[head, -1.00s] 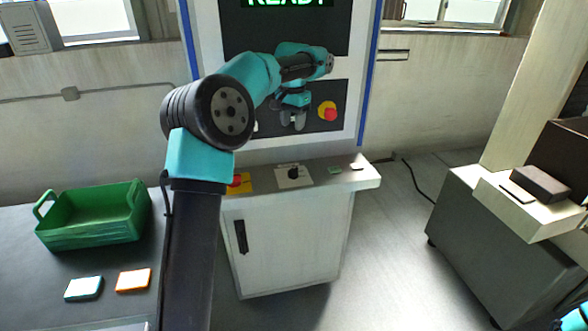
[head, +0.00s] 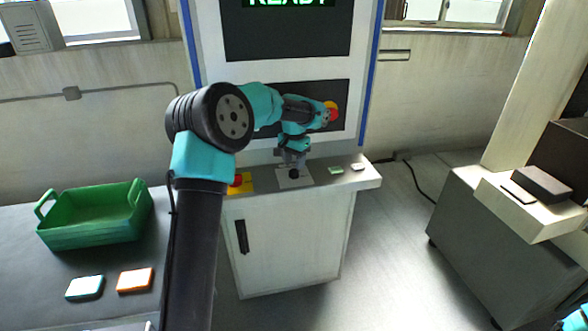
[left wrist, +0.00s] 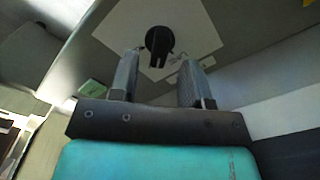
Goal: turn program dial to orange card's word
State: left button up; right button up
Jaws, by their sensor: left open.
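The black program dial (head: 294,174) sits on a pale plate (head: 284,183) on top of the machine cabinet's ledge. My left gripper (head: 292,163) is open just above the dial, pointing down. In the left wrist view the dial (left wrist: 160,40) shows between and just beyond the tips of my open left gripper (left wrist: 160,60), apart from both fingers. Words around the dial are too small to read. The orange card (head: 135,280) lies flat on the dark table at left; no word is legible on it. My right gripper is not in view.
A red button on a yellow base (head: 240,183) is left of the dial; a green button (head: 336,170) is to its right. A green basket (head: 95,228) and a blue-edged card (head: 85,288) are on the left table. The screen reads READY.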

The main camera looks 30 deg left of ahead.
aim_at(294, 169)
pick_arm(q)
jog(key=shift+f, duration=1.55)
grip_shut()
